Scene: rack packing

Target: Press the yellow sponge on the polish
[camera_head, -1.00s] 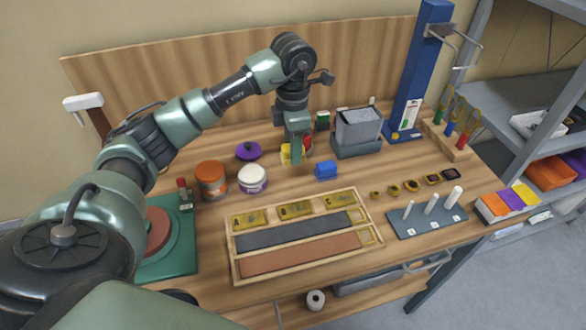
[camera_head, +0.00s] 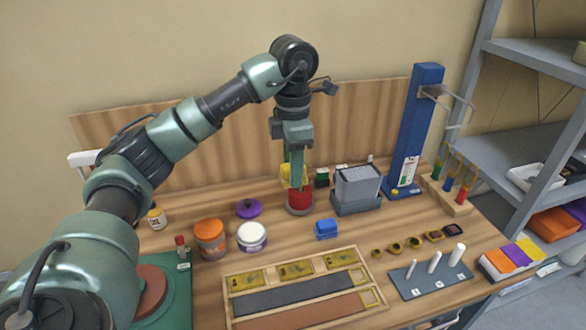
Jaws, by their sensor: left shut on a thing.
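My left gripper (camera_head: 297,180) points down and is shut on the yellow sponge (camera_head: 286,173), which its fingers partly hide. The sponge is above and behind a red round thing (camera_head: 299,199) at the back of the bench; I cannot tell whether they touch. A purple lid (camera_head: 248,208) lies behind the jar. My right gripper is not in view.
An orange-lidded jar (camera_head: 210,238) stands left of the white jar. A blue block (camera_head: 326,229) lies to its right, and a grey bin (camera_head: 357,189) stands behind. A wooden tray (camera_head: 372,278) fills the front. Bench surface between jar and blue block is clear.

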